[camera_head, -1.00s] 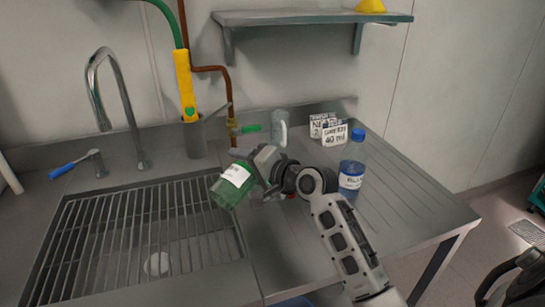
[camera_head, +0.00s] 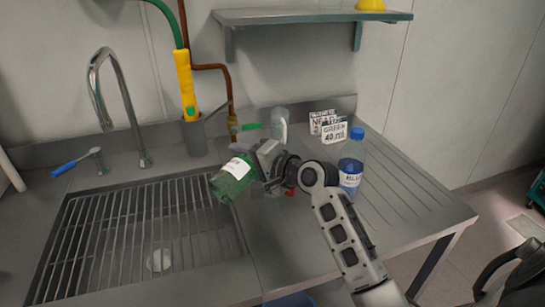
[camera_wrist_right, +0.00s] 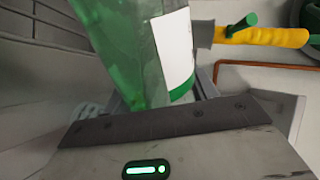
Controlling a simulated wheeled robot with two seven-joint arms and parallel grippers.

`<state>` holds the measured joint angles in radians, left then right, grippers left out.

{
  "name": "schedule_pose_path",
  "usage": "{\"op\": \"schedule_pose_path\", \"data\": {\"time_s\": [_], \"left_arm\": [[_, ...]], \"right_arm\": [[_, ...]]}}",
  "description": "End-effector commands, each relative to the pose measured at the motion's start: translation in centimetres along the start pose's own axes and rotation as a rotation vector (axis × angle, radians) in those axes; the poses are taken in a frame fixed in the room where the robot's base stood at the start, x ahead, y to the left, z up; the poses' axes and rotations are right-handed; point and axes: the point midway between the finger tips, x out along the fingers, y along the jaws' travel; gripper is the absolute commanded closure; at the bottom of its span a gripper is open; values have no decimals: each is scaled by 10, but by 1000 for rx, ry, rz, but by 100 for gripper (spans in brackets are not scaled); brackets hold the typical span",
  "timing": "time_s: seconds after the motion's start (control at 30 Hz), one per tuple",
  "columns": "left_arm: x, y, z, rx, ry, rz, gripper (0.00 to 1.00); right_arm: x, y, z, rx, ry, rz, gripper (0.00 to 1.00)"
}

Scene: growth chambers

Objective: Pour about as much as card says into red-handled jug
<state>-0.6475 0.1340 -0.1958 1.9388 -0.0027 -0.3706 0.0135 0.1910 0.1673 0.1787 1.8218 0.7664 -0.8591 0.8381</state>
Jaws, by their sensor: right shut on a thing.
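My right gripper (camera_head: 257,162) is shut on a green bottle (camera_head: 229,185) with a white label. It holds the bottle tilted over the right edge of the sink. The bottle also fills much of the right wrist view (camera_wrist_right: 120,45). A small red part (camera_head: 290,192), possibly the red handle of the jug, shows just below the gripper. The rest of that jug is hidden or cannot be made out. A white card (camera_head: 334,131) reading "GREEN 40 ml" stands at the back of the counter. My left gripper is not in view.
A blue-capped bottle (camera_head: 351,165) stands right of my wrist. Another card (camera_head: 321,118) is behind the green card. A clear vessel (camera_head: 279,123) stands near the wall. The grated sink (camera_head: 130,235) and faucet (camera_head: 108,90) are left. The right counter (camera_head: 410,205) is clear.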

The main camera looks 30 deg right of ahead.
Motion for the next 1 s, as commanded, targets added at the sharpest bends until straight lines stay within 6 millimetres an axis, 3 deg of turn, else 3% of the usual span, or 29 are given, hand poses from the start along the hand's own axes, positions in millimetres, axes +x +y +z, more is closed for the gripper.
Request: {"op": "schedule_pose_path", "data": {"time_s": [1.0], "left_arm": [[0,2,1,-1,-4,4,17]], "right_arm": [[-2,-7,1,73,-19,-4,74]]}}
